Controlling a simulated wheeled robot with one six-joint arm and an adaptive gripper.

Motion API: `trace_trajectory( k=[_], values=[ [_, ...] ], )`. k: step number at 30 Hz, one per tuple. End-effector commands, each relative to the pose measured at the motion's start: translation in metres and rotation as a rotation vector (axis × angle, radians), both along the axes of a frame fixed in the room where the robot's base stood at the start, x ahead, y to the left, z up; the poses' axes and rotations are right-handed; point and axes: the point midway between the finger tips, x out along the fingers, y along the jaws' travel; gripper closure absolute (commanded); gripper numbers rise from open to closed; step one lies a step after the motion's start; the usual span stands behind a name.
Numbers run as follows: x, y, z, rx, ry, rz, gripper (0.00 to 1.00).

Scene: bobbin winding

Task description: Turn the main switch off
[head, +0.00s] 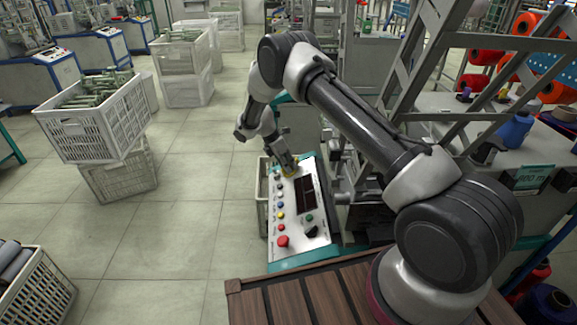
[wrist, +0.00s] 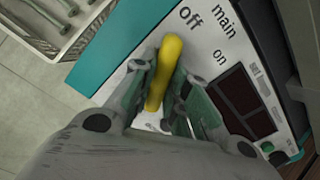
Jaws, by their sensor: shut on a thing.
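The main switch has a yellow handle (wrist: 165,72) on a white base, at the far end of the white control panel (head: 306,222). In the wrist view the handle's tip points up the picture, close to the printed word "off" and left of the word "on". My gripper (wrist: 168,80) has its fingers on both sides of the handle and is shut on it. In the head view my gripper (head: 286,162) reaches down to the panel's far end, and only a little yellow shows beneath it.
The panel carries a dark display (head: 305,195), a red mushroom button (head: 283,241), a black knob (head: 311,231) and several coloured buttons. A crate (wrist: 62,22) with bobbins stands beside the panel. A metal frame (head: 432,75) rises to the right.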

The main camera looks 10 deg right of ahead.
Motion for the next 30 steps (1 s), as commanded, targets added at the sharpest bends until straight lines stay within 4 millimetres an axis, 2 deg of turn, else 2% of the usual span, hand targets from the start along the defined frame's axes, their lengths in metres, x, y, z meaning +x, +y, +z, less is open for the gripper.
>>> trace_trajectory(
  k=[15,16,19,30],
  values=[
    [0.001,0.0006,0.0005,0.002,0.007,0.023,1.0],
    [0.001,0.0005,0.0006,0.002,0.007,0.023,0.82],
    [0.001,0.0006,0.0005,0.003,0.008,0.023,0.64],
    [0.0011,0.0019,0.0034,0.002,0.008,0.021,0.62]
  ],
)
